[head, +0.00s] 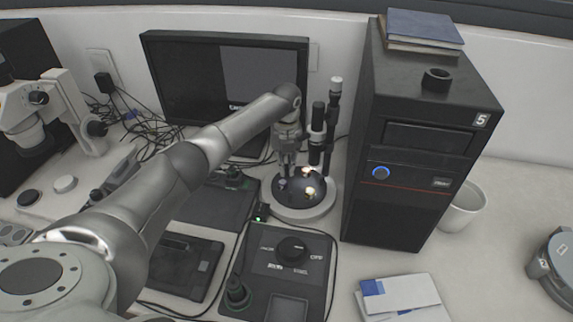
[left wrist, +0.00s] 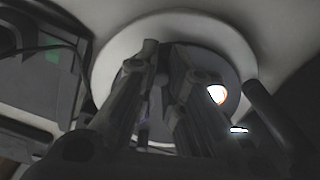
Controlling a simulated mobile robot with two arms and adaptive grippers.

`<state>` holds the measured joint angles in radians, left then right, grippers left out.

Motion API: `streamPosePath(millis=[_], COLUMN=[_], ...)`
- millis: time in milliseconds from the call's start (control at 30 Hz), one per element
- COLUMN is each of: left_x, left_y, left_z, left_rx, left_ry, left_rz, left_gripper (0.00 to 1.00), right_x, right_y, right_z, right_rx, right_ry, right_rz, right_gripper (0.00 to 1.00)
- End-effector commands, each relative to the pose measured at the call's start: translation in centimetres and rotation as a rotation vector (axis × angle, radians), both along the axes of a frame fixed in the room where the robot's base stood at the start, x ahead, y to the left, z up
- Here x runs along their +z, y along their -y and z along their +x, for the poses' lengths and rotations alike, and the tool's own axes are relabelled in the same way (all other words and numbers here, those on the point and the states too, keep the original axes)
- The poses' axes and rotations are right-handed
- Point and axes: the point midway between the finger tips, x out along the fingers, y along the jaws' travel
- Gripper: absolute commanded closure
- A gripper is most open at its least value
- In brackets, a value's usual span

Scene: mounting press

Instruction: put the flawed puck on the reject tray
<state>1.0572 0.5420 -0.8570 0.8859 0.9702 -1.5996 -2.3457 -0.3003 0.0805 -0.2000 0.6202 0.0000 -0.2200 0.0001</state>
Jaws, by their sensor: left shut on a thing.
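My left gripper (head: 287,172) points down over the round black plate (head: 296,200) on its pale base, below the upright scope. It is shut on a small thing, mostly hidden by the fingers. I cannot tell from the picture whether this is the flawed puck. In the left wrist view the dark fingers (left wrist: 160,100) stand close together over the plate, with its pale rim (left wrist: 106,70) around it. A black puck-like disc (head: 28,197) and a pale one (head: 65,184) lie on the bench at the far left. I cannot pick out the reject tray with certainty.
A monitor (head: 220,80) is behind. A control box (head: 290,262) with a knob is in front. White papers (head: 405,296) lie at the front right.

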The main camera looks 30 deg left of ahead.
Motion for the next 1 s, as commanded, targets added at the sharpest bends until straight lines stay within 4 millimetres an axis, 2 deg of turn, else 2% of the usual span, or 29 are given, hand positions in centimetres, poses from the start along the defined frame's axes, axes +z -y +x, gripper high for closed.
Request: streamPosePath(millis=[33,200,233,567,767,1000], left_x=[0.3,0.2,0.2,0.3,3.1,8.3], left_y=[-0.3,-0.2,-0.2,-0.1,-0.1,-0.2], left_z=[0.2,0.2,0.2,0.1,0.2,0.2], left_rx=[0.005,0.004,0.003,0.001,0.0,0.002], left_ry=[0.008,0.007,0.006,0.003,0.008,0.007], left_rz=[0.004,0.002,0.002,0.001,0.001,0.002], left_gripper=[0.88,0.66,0.65,0.65,0.65,0.65], right_x=[0.0,0.0,0.0,0.0,0.0,0.0], right_y=[0.0,0.0,0.0,0.1,0.0,0.0], right_z=[0.0,0.0,0.0,0.0,0.0,0.0], right_rx=[0.0,0.0,0.0,0.001,0.0,0.0], right_ry=[0.0,0.0,0.0,0.0,0.0,0.0], right_rz=[0.0,0.0,0.0,-0.002,0.0,0.0], right_gripper=[0.53,0.53,0.53,0.53,0.53,0.53])
